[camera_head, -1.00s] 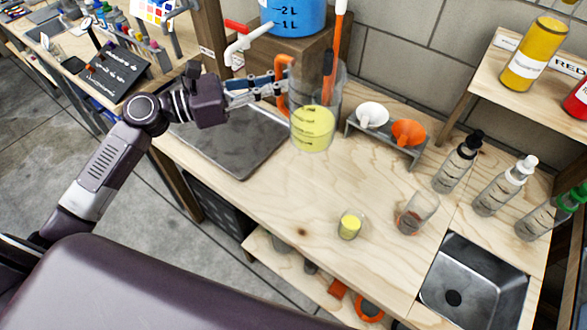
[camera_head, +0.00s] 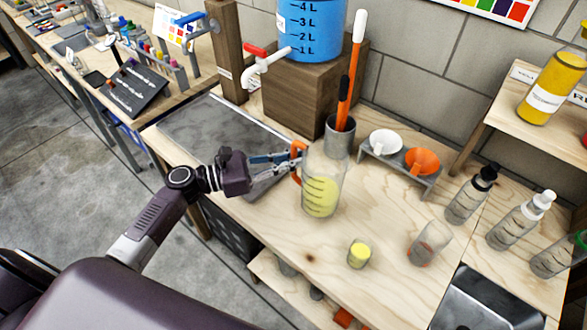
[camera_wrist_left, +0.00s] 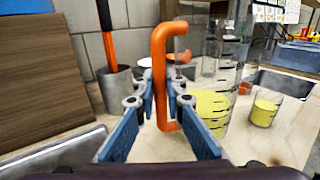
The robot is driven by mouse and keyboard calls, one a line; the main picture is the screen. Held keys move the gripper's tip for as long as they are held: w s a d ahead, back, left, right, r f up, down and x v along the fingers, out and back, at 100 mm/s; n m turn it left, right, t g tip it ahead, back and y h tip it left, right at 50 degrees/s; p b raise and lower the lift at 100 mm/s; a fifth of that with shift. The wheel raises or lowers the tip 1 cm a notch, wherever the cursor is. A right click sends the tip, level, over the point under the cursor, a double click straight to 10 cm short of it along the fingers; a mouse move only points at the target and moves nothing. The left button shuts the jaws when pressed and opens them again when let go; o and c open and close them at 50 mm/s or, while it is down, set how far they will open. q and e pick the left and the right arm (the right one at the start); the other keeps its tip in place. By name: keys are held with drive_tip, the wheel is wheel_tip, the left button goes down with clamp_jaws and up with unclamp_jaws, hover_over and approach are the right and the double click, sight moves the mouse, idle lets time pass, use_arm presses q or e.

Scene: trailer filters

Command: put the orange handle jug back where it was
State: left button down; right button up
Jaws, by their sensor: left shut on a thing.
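The orange handle jug (camera_head: 321,180) is clear, with yellow liquid in its lower part and dark level marks. It is upright on or just above the wooden bench, right of the grey tray; I cannot tell if it touches the wood. My left gripper (camera_head: 297,155) comes from the left and is shut on its orange handle. In the left wrist view the orange handle (camera_wrist_left: 158,80) stands between the blue fingers (camera_wrist_left: 162,112), with the jug body (camera_wrist_left: 212,105) to the right. My right gripper is not in view.
A grey tray (camera_head: 212,128) lies left of the jug. A grey cup (camera_head: 340,136) with tall tools stands close behind it, beside a wooden block (camera_head: 298,98) under a blue tank. A funnel rack (camera_head: 398,171) is behind right. A small yellow cup (camera_head: 359,253) and clear beaker (camera_head: 430,243) stand in front.

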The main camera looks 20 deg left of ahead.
sight(294, 175)
use_arm(q)
drive_tip(key=shift+f, duration=1.8)
drive_tip(key=shift+f, duration=0.1)
drive_tip(key=c, duration=2)
unclamp_jaws()
drive_tip(key=shift+f, duration=0.1)
